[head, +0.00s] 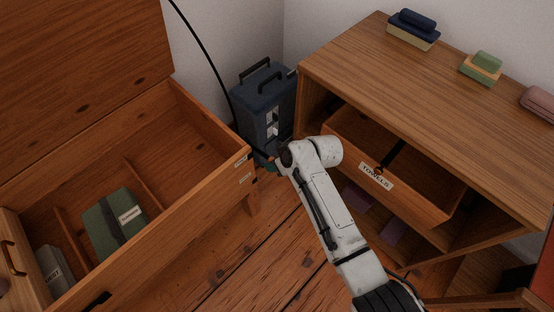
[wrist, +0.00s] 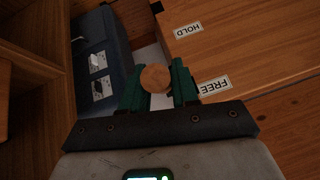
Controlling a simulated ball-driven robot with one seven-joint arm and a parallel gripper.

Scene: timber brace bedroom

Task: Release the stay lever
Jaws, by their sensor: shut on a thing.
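In the wrist view, a round wooden knob (wrist: 155,78), which looks like the end of the stay lever, sits between the two green fingers of my gripper (wrist: 158,86). My gripper is shut on it. The rest of the lever is hidden behind the knob and fingers. The HOLD label (wrist: 188,30) and the FREE label (wrist: 214,86) are on the wooden chest's side; the knob is level with FREE, beside it. In the head view, the open-lidded chest (head: 190,200) stands at left. My gripper (head: 268,165) is mostly hidden by my arm at the chest's corner.
A dark blue box (head: 262,92) stands in the corner behind my gripper. A wooden cabinet (head: 440,95) with an open drawer labelled TOOLS (head: 376,176) is close to my arm at right. A green bundle (head: 112,222) lies in the chest. Floor shows between chest and cabinet.

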